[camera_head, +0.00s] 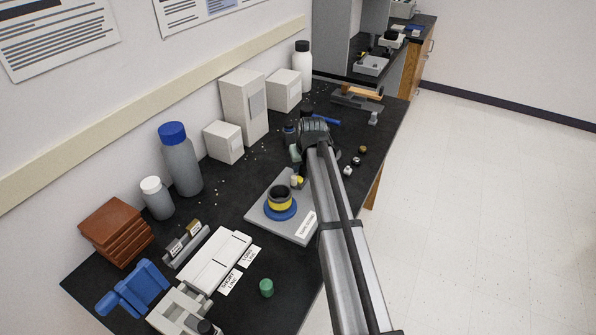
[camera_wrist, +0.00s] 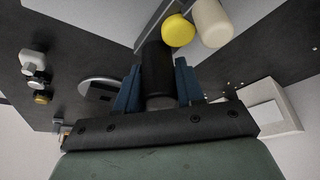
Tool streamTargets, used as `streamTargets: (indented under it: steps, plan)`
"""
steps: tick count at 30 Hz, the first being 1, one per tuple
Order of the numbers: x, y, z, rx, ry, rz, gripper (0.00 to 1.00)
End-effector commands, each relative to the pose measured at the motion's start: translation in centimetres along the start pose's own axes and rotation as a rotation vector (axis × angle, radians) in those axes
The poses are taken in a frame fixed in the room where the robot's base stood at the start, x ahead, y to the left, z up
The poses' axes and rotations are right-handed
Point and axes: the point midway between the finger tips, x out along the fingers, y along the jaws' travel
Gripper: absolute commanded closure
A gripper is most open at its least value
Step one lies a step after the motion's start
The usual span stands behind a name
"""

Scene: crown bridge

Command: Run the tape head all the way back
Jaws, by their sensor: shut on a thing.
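My gripper (camera_wrist: 158,88) is shut on a black cylinder (camera_wrist: 155,60), its blue fingers on either side of it. The cylinder's far end reaches toward a grey board (camera_wrist: 145,25); whether it joins the board cannot be told. A yellow ball (camera_wrist: 178,31) and a cream post (camera_wrist: 211,24) stand just past it. In the head view the grey board (camera_head: 262,217) carries a black and yellow ring (camera_head: 280,198) on a blue disc (camera_head: 280,211), and a white label. I cannot tell for certain which part is the tape head. My arm hides the fingertips there.
Small knobs (camera_head: 348,171) lie right of my arm. White boxes (camera_head: 240,108) and a blue-capped bottle (camera_head: 180,165) stand along the wall. The bench's right edge is near.

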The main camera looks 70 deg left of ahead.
Motion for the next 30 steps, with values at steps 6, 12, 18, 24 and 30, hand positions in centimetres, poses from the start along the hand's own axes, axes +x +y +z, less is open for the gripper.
streamTargets:
  steps: [6, 12, 18, 24, 30]
  plan:
    - [0.0, -0.1, 0.0, -0.002, 0.002, 0.000, 0.93]
    - [0.0, -0.1, 0.1, -0.001, 0.001, -0.001, 0.46]
    - [0.0, -0.1, 0.1, -0.001, 0.001, -0.001, 0.42]
    - [-0.6, -0.1, 0.1, -0.001, 0.001, 0.000, 0.42]
    - [-3.4, -0.1, 0.1, -0.001, 0.003, 0.000, 0.42]
